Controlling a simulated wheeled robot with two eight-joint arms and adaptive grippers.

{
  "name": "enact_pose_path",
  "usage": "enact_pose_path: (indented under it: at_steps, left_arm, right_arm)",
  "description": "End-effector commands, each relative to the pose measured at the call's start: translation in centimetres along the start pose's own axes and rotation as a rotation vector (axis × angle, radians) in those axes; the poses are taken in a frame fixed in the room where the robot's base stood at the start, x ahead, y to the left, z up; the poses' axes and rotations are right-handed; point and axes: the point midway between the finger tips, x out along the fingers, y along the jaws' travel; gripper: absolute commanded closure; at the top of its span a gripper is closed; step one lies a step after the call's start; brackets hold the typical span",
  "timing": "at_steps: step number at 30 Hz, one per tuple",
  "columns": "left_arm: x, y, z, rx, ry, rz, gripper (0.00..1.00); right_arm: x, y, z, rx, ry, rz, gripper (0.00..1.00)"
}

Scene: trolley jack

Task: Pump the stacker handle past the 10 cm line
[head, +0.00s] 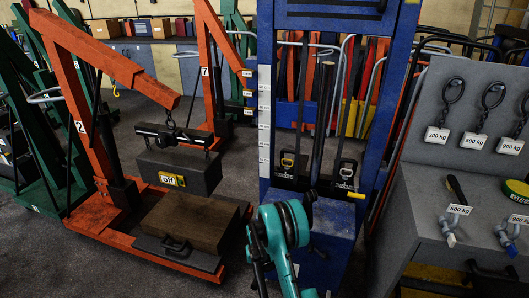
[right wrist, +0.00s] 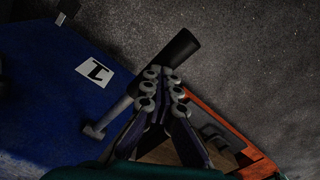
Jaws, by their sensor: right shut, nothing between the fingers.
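The blue stacker (head: 265,110) stands upright in the middle of the head view, with pale scale labels (head: 264,160) up its left post. Their print is too small to read. In the right wrist view its blue body (right wrist: 45,90) carries a "1" label. The pump handle, a grey rod with a black grip (right wrist: 180,47), slants across that view. My left gripper is not in view.
An orange crane (head: 88,120) labelled 2 stands at left with a grey weight (head: 180,172) marked "off" hanging over a brown block (head: 190,220). A grey bench (head: 425,195) with shackles and weight tags is at right. Dark floor shows between crane and stacker.

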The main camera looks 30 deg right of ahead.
Motion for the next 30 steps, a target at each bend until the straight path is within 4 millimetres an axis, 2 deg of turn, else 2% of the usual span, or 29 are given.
enact_pose_path:
  at_steps: [1, 26, 30]
  left_arm:
    - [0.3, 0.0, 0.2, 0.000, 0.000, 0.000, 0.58]
    - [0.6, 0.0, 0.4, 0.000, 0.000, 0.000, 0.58]
    - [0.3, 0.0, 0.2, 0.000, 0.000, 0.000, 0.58]
  right_arm:
    - [0.7, 0.0, -0.1, 0.000, 0.001, 0.001, 1.00]
    - [7.2, 0.1, -0.1, 0.001, 0.003, 0.001, 1.00]
    - [6.4, 0.1, -0.1, 0.001, 0.003, 0.001, 1.00]
